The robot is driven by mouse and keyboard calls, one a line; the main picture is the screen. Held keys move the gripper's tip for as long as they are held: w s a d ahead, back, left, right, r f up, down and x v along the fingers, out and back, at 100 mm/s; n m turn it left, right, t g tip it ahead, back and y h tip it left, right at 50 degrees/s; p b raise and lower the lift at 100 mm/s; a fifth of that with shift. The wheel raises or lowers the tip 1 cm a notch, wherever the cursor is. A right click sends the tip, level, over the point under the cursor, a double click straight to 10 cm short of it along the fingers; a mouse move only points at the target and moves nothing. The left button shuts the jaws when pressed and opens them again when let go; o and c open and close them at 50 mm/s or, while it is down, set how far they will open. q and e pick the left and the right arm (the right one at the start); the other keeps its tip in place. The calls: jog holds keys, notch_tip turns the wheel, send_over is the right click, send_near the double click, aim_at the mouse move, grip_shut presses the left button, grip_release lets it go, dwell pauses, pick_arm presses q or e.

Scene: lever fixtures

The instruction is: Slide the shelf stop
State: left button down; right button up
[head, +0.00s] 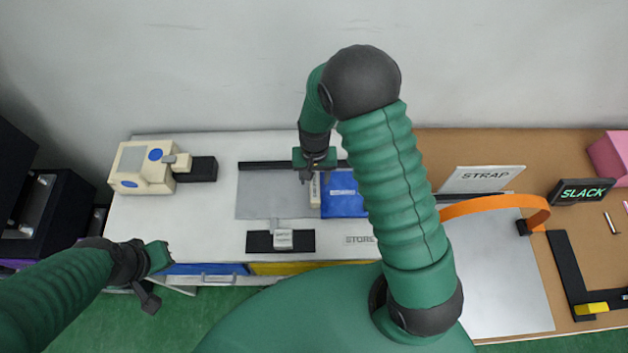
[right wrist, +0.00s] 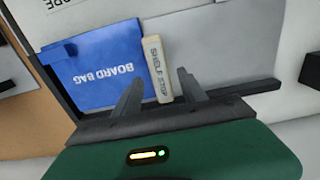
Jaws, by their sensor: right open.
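The shelf stop (right wrist: 157,68) is a cream bar labelled SHELF STOP. It stands between a blue board bag (right wrist: 105,70) and a bare grey panel (right wrist: 215,50) in the right wrist view. My right gripper (right wrist: 163,90) is open, with one finger on each side of the stop's near end; I cannot tell whether they touch it. In the head view the stop (head: 315,190) shows just below my right gripper (head: 309,178), beside the blue bag (head: 341,195). My left gripper (head: 155,275) hangs off the table's front left edge, away from the stop; its jaw state is unclear.
A dark rail (head: 265,166) runs along the back of the grey panel. A small block on a black base (head: 265,243) stands in front. A cream device (head: 142,166) sits at left. An orange strap (head: 490,203) and a SLACK sign (head: 582,191) are at right.

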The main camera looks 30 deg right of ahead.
aim_at(314, 184)
notch_tip(314, 184, down, 3)
jog(key=shift+s+d+f, duration=0.1)
jog(key=shift+a, duration=0.2)
jog(key=shift+c, duration=1.3)
jog(key=shift+d, duration=0.1)
grip_shut()
